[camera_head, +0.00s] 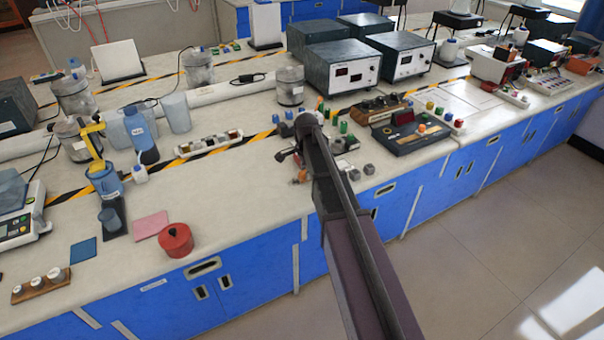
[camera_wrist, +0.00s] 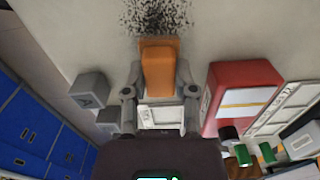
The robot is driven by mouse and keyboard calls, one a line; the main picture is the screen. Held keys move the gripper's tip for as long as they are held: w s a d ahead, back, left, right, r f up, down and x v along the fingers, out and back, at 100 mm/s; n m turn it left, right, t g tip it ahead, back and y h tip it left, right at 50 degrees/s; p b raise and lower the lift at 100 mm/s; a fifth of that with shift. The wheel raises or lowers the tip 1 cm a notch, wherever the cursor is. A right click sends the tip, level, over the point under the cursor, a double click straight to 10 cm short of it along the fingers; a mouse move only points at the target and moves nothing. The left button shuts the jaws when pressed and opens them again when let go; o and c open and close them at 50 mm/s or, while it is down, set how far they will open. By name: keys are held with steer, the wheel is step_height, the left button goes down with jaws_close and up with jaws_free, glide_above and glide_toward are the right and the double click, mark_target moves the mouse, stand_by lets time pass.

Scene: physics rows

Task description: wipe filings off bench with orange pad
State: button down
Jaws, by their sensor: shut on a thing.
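In the wrist view my gripper (camera_wrist: 160,76) is shut on the orange pad (camera_wrist: 159,60), with one finger on each side of it. The pad points away from the gripper over the pale bench top (camera_wrist: 70,45). Dark filings (camera_wrist: 156,14) lie scattered on the bench just past the pad's far end, cut off by the top edge of the view. I cannot tell whether the pad touches the bench. In the head view my arm reaches over the bench and hides much of the gripper area; the filings do not show there.
Grey blocks (camera_wrist: 88,90) stand left of the gripper, and a red object (camera_wrist: 240,92) stands close on its right. In the head view a red pot (camera_head: 175,241) and a pink sheet (camera_head: 150,225) are further left. Bare bench (camera_head: 235,200) lies between them and my arm.

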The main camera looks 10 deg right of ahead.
mark_target(287, 185)
steer(key=shift+w+d+r, duration=0.1)
steer(key=shift+d, duration=0.1)
stand_by(0.3)
steer(key=shift+a, duration=0.15)
steer(key=shift+s+a, duration=0.35)
steer(key=shift+a, duration=0.55)
steer(key=shift+s+a, duration=0.3)
steer(key=shift+a, duration=0.55)
steer(key=shift+s+a, duration=0.25)
steer(key=shift+a, duration=0.65)
steer(key=shift+s+a, duration=0.25)
steer(key=shift+a, duration=0.65)
step_height(287, 185, up, 6)
steer(key=p, duration=0.6)
